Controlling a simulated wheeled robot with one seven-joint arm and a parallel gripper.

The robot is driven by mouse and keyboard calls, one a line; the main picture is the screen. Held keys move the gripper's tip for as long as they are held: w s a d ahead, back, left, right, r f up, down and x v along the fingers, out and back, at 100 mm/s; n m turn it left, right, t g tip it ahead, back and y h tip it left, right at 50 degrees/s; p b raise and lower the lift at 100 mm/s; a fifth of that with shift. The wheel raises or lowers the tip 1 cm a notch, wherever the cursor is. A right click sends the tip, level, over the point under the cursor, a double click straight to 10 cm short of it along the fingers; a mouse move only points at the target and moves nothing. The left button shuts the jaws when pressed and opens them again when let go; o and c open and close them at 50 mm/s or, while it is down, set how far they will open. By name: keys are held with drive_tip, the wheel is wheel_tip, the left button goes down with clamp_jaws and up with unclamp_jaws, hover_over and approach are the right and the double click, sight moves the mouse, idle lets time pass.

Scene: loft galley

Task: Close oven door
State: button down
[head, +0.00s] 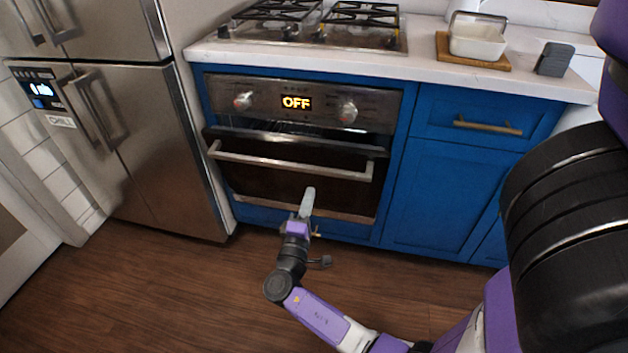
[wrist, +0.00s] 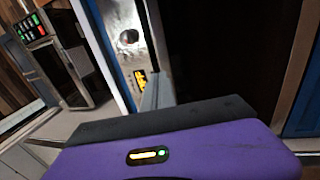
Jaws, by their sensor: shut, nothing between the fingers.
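The oven door (head: 300,178) is slightly ajar, tilted out at its top with a dark gap below the control panel (head: 300,102). Its metal bar handle (head: 290,161) runs across the upper front. My gripper (head: 308,202) is shut and empty, pointing up in front of the door's lower part, below the handle. I cannot tell whether it touches the door. In the wrist view the shut fingers (wrist: 156,92) show beyond my purple gripper body, and the control panel (wrist: 130,55) with its lit display is near them.
A steel fridge (head: 150,140) stands left of the oven. Blue cabinets (head: 455,185) are at the right. The cooktop (head: 315,25) is above, with a white dish (head: 478,40) on a wooden board. The wood floor (head: 170,290) in front is clear.

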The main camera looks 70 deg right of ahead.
sight(316, 171)
drive_tip(key=x, duration=0.6)
drive_tip(key=shift+d, duration=0.2)
